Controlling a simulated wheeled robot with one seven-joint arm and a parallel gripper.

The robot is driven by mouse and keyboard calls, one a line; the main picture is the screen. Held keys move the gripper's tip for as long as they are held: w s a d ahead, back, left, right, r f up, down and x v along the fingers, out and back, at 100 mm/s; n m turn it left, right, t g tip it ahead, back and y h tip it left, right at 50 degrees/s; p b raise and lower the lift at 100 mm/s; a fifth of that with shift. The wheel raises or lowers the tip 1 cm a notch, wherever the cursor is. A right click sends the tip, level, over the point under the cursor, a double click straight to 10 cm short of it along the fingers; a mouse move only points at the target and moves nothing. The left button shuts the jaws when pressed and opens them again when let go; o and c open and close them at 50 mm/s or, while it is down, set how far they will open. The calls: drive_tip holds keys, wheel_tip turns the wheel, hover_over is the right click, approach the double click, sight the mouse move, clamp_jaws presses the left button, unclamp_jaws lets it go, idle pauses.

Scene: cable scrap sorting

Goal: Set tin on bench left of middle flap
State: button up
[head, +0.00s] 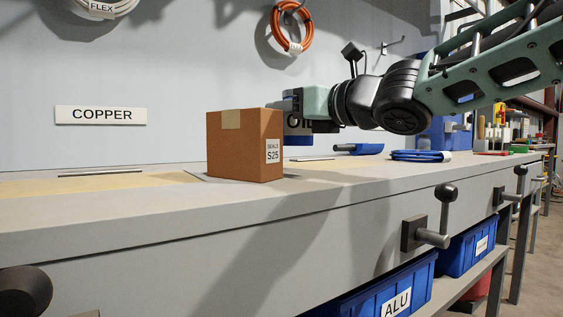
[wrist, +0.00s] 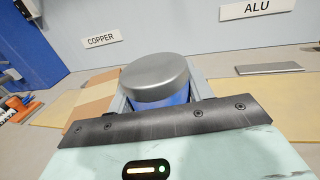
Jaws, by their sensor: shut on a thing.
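The tin is blue with a grey metal lid. My gripper (wrist: 158,94) is shut on the tin, one finger on each side; in the head view my gripper (head: 300,101) comes in from the right. The tin seems to hang a little above the bench (head: 340,185). Pale yellow panels (head: 160,181) are set in the bench top; which one is the middle flap I cannot tell.
The cardboard box (head: 238,145), marked S25, stands on the bench close beside the tin. A blue cable coil (head: 420,156) lies farther right. A flat metal bar (wrist: 268,69) lies below the ALU sign (wrist: 257,8). A COPPER sign (head: 100,115) hangs left.

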sight(291, 138)
wheel_tip(291, 138, down, 5)
drive_tip(key=b, duration=0.3)
drive_tip(key=shift+f, duration=0.2)
drive_tip(key=shift+r, duration=0.1)
drive_tip(key=o, duration=0.9)
drive_tip(key=shift+c, duration=0.2)
drive_tip(key=p+v, duration=0.3)
drive_tip(key=v, duration=0.9)
